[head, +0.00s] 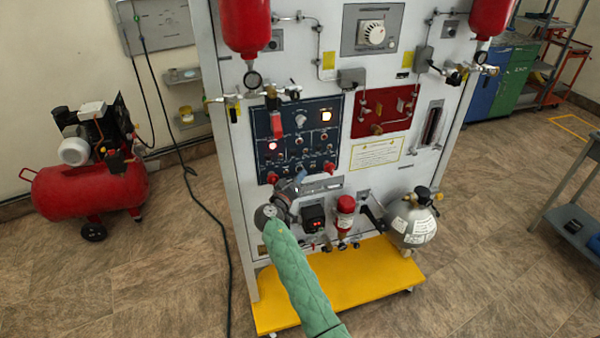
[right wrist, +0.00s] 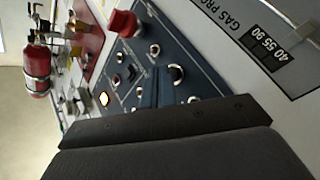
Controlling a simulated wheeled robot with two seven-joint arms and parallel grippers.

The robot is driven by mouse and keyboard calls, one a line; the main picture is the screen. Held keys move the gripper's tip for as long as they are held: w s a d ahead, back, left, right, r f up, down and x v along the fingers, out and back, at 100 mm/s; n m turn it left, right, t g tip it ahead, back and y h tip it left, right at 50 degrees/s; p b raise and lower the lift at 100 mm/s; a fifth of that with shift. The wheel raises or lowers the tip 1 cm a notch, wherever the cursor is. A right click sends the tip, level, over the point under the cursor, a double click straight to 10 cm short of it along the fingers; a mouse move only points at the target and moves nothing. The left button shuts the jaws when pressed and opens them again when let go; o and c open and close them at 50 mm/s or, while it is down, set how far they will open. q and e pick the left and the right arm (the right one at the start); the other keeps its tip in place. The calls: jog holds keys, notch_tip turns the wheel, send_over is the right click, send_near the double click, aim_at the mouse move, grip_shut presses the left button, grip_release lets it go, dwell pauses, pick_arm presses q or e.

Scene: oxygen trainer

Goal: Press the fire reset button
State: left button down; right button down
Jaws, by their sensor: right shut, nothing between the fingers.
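The trainer's dark blue control panel (head: 297,138) carries several small buttons, switches and red knobs. One button glows amber (head: 326,115) at upper right and another glows red-white (head: 272,146) at left. The labels are too small to tell which is the fire reset button. My right gripper (head: 299,181) is in front of the panel's lower edge, shut and empty; contact cannot be told. The right wrist view shows the panel (right wrist: 185,65) turned sideways, with a red knob (right wrist: 124,23) and a lit button (right wrist: 104,98) close by. My left gripper is not in view.
A red panel (head: 381,111) sits right of the blue one. Red bottles (head: 245,25) hang above, and a grey sphere (head: 412,222) stands on the yellow base (head: 345,278). A red compressor (head: 90,190) stands at left. The floor in front is clear.

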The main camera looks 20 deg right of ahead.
jog(key=shift+w, duration=0.1)
jog(key=shift+w+b, duration=0.35)
jog(key=shift+b, duration=0.15)
dwell(0.9)
dwell(0.4)
jog(key=shift+s, duration=0.8)
jog(key=shift+s+d+b, duration=0.1)
jog(key=shift+s+b, duration=0.4)
jog(key=shift+s, duration=2)
jog(key=shift+f, duration=0.1)
